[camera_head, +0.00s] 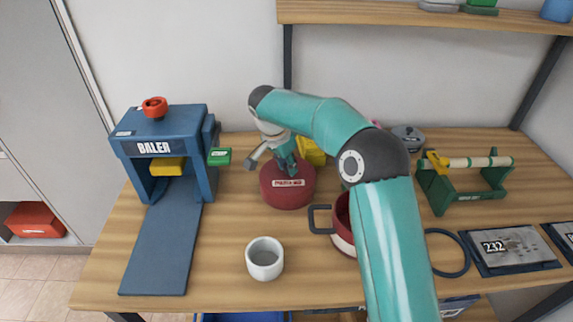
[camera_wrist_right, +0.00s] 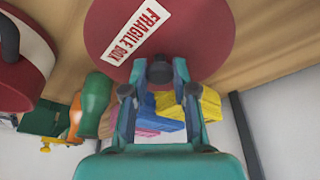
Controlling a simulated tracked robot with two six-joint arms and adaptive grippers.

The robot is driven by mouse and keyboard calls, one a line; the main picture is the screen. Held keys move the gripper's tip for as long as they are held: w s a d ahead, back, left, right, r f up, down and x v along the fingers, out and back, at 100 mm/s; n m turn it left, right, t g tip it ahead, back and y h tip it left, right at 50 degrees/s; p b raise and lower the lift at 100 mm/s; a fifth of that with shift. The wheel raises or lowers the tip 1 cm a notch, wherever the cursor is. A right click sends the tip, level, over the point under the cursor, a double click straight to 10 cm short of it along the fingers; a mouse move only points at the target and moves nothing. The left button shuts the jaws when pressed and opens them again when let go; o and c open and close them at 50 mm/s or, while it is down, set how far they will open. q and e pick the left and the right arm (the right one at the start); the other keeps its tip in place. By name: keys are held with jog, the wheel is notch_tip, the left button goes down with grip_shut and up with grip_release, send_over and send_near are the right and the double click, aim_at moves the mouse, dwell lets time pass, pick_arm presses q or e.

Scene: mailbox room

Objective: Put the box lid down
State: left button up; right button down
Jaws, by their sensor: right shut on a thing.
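The round dark red lid (camera_head: 287,198) bears a white label reading "FRAGILE BOX". It is at the middle of the wooden table in the head view. My right gripper (camera_head: 286,163) comes down on it from above and is shut on its dark knob. In the right wrist view the lid (camera_wrist_right: 200,35) fills the top, and the fingers of the right gripper (camera_wrist_right: 160,75) close around the knob. I cannot tell whether the lid touches what is below it, and no separate box shows under it. My left gripper is not in view.
A grey-white cup (camera_head: 265,259) stands in front of the lid. A red pot (camera_head: 342,232) with a dark handle stands to the right, partly behind my arm. A blue baler (camera_head: 160,135) is at left, yellow blocks (camera_head: 311,151) behind. Bare table (camera_head: 225,230) lies left of the cup.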

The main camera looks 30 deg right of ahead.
jog(key=shift+f, duration=0.15)
jog(key=c, duration=0.9)
grip_release()
jog(key=v, duration=1.2)
jog(key=shift+p, duration=0.35)
jog(key=shift+r, duration=0.25)
